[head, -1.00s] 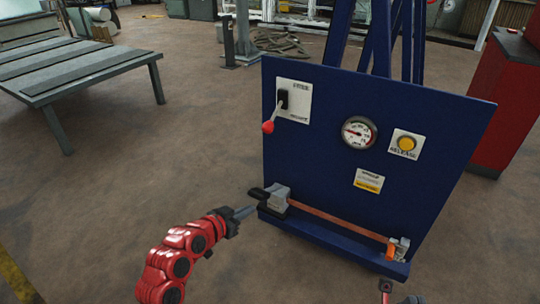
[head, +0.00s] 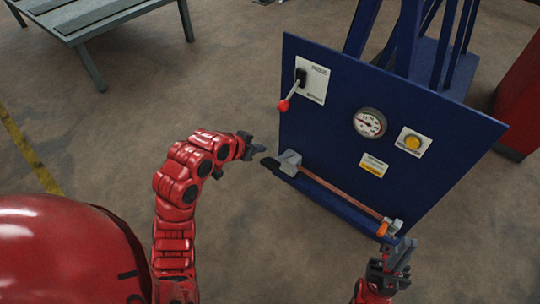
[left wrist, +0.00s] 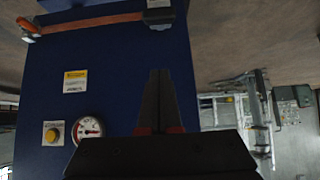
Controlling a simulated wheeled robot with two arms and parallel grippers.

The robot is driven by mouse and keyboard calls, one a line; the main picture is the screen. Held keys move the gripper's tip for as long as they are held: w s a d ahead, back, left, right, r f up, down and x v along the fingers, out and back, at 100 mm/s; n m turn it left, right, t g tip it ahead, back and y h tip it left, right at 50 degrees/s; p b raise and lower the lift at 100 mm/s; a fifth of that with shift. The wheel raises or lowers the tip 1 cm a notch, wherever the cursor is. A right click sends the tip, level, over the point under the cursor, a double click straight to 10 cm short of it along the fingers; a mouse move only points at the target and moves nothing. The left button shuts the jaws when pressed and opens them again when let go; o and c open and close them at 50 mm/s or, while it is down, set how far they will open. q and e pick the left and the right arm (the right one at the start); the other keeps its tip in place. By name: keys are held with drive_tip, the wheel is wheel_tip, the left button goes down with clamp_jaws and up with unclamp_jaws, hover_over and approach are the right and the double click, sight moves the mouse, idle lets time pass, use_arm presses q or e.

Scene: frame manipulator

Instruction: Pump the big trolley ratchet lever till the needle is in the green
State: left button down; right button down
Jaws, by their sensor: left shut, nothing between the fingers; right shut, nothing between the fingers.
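A blue upright panel (head: 330,165) carries an orange strap (head: 340,194) along its low ledge. A grey ratchet (head: 290,160) with a black lever (head: 270,163) sits at the strap's left end; the ratchet shows at the top of the left wrist view (left wrist: 158,15). A round gauge (head: 370,122) is on the panel; its needle is too small to read against any green. My left gripper (head: 261,147) is shut and empty, just above and left of the black lever, seemingly apart from it. My right gripper (head: 402,254) is shut and empty by the panel's lower right corner.
A red-knobbed lever (head: 284,104) on a white plate is at the panel's upper left. A yellow release button (head: 412,142) is right of the gauge. A grey bench (head: 95,25) stands at upper left. The floor left of the panel is clear.

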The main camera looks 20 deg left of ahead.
use_arm(q)
drive_tip(key=b, duration=0.2)
hover_over(269, 162)
drive_tip(key=w+d, duration=0.1)
wheel_tip(269, 162, down, 7)
drive_tip(key=shift+w+r, duration=0.15)
drive_tip(key=shift+s+a+f, duration=0.15)
drive_tip(key=shift+f, duration=0.5)
drive_tip(key=shift+s+a+f, duration=0.1)
drive_tip(key=shift+s+f, duration=0.05)
drive_tip(key=shift+f, duration=0.45)
drive_tip(key=shift+s+a+f, duration=0.15)
drive_tip(key=shift+s+f, duration=0.25)
drive_tip(key=shift+f, duration=0.2)
drive_tip(key=shift+f, duration=0.1)
